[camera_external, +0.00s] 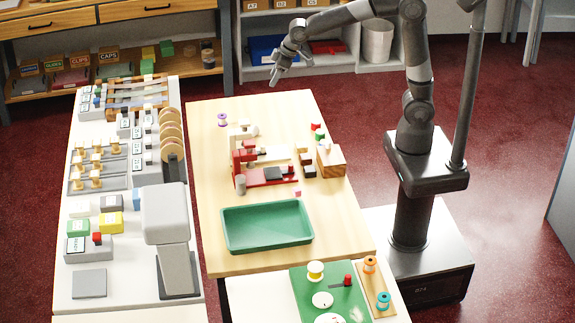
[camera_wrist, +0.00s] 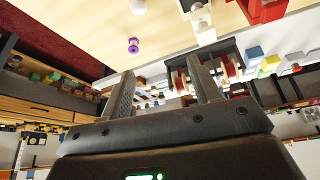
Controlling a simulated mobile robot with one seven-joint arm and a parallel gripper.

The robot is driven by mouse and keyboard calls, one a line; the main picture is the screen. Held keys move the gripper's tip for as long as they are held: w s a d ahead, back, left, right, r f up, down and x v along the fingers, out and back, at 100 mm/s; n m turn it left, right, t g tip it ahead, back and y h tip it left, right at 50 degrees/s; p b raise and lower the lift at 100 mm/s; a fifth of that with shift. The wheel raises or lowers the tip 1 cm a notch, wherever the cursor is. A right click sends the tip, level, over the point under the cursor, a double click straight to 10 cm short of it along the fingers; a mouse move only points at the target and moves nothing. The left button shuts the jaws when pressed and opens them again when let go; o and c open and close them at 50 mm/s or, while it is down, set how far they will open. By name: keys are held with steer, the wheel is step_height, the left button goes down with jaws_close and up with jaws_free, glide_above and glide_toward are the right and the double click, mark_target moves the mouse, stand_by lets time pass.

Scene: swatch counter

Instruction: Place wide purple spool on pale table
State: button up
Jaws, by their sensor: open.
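A purple spool (camera_external: 222,119) with a white or pale part stands near the far left corner of the pale wooden table (camera_external: 210,172). In the wrist view the purple spool (camera_wrist: 133,46) appears small, beyond my fingers. My gripper (camera_external: 288,73) is open and empty, raised beyond the table's far right edge, apart from the spool. In the wrist view the two fingers of my gripper (camera_wrist: 163,85) stand apart with nothing held between them. The pale table (camera_wrist: 95,12) also shows at the top of the wrist view.
A red and white machine (camera_external: 262,165), a wooden block (camera_external: 330,158) and a green tray (camera_external: 265,227) occupy the table. A grey-white counter (camera_external: 90,292) with racks stands left. A green mat (camera_external: 305,285) and orange and blue spools (camera_external: 383,300) are at the near end. The table's far end is mostly clear.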

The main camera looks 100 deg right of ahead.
steer(key=s+a, duration=0.4)
steer(key=s, duration=0.5)
steer(key=s+a+n+y, duration=0.1)
steer(key=s+a, duration=0.3)
steer(key=s, duration=0.5)
steer(key=s+a+n, duration=0.1)
steer(key=s+a, duration=0.3)
steer(key=s, duration=0.6)
steer(key=shift+a+r+t, duration=0.15)
steer(key=shift+r+t, duration=0.25)
